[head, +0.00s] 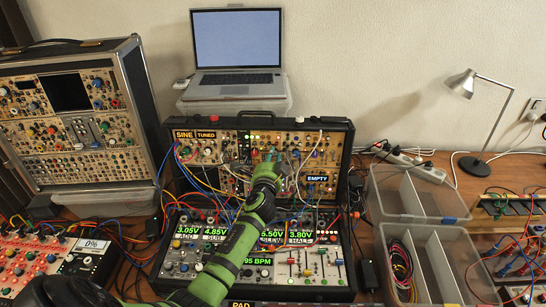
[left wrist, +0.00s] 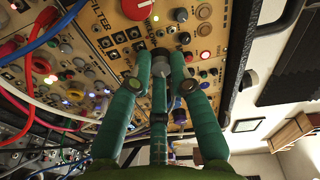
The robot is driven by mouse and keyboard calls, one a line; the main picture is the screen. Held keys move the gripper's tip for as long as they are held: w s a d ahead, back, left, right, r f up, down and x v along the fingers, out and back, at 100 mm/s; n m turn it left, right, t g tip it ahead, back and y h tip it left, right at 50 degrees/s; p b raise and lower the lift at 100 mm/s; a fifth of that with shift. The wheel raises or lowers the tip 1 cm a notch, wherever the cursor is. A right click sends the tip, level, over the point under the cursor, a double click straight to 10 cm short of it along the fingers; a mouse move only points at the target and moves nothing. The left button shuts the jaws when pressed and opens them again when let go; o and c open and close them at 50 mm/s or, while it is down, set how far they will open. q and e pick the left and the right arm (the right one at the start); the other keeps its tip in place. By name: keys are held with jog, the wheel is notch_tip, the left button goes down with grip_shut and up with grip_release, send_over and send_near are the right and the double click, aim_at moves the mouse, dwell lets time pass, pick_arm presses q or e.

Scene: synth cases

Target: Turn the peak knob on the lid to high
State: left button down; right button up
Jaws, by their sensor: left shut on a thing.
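The lid (head: 340,135) of the middle case stands upright behind its base, its panel full of knobs, sockets and cables. My left gripper (head: 268,158) is at the middle of the lid panel, and its green arm hides part of it. In the left wrist view the three green fingers (left wrist: 160,62) close around a dark grey knob (left wrist: 161,66) on the wooden panel. I cannot read this knob's label or its setting. My right gripper is not in view.
The case's base holds lit displays (head: 299,237) and sliders. Patch cables (left wrist: 40,95) hang close to the left of the fingers. A laptop (head: 237,55) stands behind the lid, another synth case (head: 75,120) at left, and clear bins (head: 400,200) at right.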

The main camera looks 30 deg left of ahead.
pick_arm(q)
jog(key=shift+a+r, duration=0.1)
jog(key=shift+a, duration=0.05)
jog(key=c, duration=1.4)
grip_release()
jog(key=shift+o, duration=1.3)
jog(key=v, duration=1.2)
